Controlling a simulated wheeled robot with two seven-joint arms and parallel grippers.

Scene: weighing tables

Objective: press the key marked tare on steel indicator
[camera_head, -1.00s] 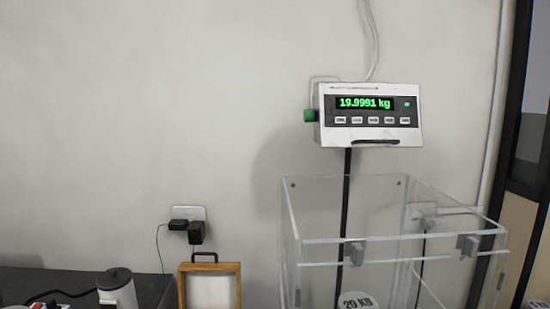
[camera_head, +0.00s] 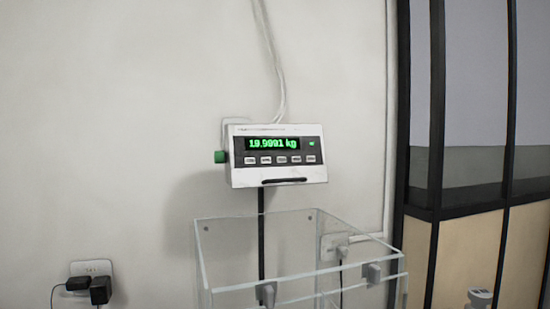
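The steel indicator (camera_head: 278,178) is a pale box mounted on a dark post above a clear enclosure. Its green display (camera_head: 272,144) reads about 19.9991 kg. A row of several small keys (camera_head: 281,160) runs below the display; their labels are too small to read, so I cannot tell which one is tare. A green knob (camera_head: 220,157) sticks out of its left side. Neither of my grippers shows in the head view.
A clear-walled box (camera_head: 240,245) with an open top stands below the indicator. Cables (camera_head: 272,60) run up the wall behind it. A wall socket with black plugs (camera_head: 90,285) is at lower left. A dark-framed partition (camera_head: 437,150) stands at right.

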